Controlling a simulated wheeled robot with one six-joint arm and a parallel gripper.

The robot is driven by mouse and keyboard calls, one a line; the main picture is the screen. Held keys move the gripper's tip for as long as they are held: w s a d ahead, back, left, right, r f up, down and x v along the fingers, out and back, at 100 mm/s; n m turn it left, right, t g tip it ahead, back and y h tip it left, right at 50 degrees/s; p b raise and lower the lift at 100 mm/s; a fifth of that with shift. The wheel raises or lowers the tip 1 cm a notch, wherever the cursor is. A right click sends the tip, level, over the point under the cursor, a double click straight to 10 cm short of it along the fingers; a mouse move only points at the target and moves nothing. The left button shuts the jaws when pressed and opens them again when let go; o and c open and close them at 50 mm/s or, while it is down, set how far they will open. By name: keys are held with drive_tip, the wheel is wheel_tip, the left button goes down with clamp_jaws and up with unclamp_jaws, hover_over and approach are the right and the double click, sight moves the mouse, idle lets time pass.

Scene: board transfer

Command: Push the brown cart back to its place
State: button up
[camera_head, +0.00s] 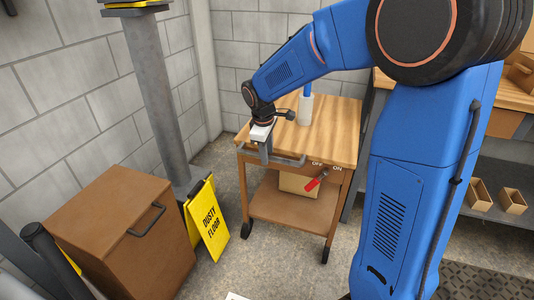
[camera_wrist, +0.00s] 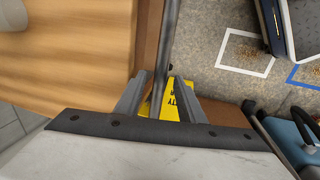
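The brown cart (camera_head: 337,143) has a wooden top, a lower shelf and dark casters. It stands near the back wall corner, with a grey bar handle (camera_head: 290,160) along its front edge. My gripper (camera_head: 265,152) is at the left part of this handle, pointing down. In the wrist view the handle bar (camera_wrist: 166,45) runs between the two fingertips of my gripper (camera_wrist: 160,88), with visible gaps beside it, so the fingers look open around the bar. The cart's wooden top (camera_wrist: 60,50) fills the left of the wrist view. A red lever (camera_head: 317,181) marked OFF and ON sits on the cart's front.
A white bottle (camera_head: 305,110) stands on the cart and a cardboard box (camera_head: 298,184) lies on its shelf. A yellow floor sign (camera_head: 208,222), a brown cabinet (camera_head: 120,235) and a grey pillar (camera_head: 150,90) stand left. White (camera_wrist: 222,66) and blue (camera_wrist: 290,78) outlines mark the floor.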

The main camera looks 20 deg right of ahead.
sight(293, 107)
drive_tip(key=shift+f, duration=0.25)
clamp_jaws()
drive_tip(key=w+d, duration=0.6)
drive_tip(key=w, duration=0.3)
drive_tip(key=w+d, duration=0.7)
drive_tip(key=w, duration=0.2)
drive_tip(key=w+d, duration=0.7)
drive_tip(key=w, duration=0.3)
drive_tip(key=shift+d, duration=0.15)
drive_tip(key=shift+w+d+r, duration=0.1)
drive_tip(key=shift+w+d, duration=0.4)
drive_tip(key=shift+w, duration=0.3)
drive_tip(key=shift+d+r, duration=0.1)
drive_tip(key=shift+r, duration=0.05)
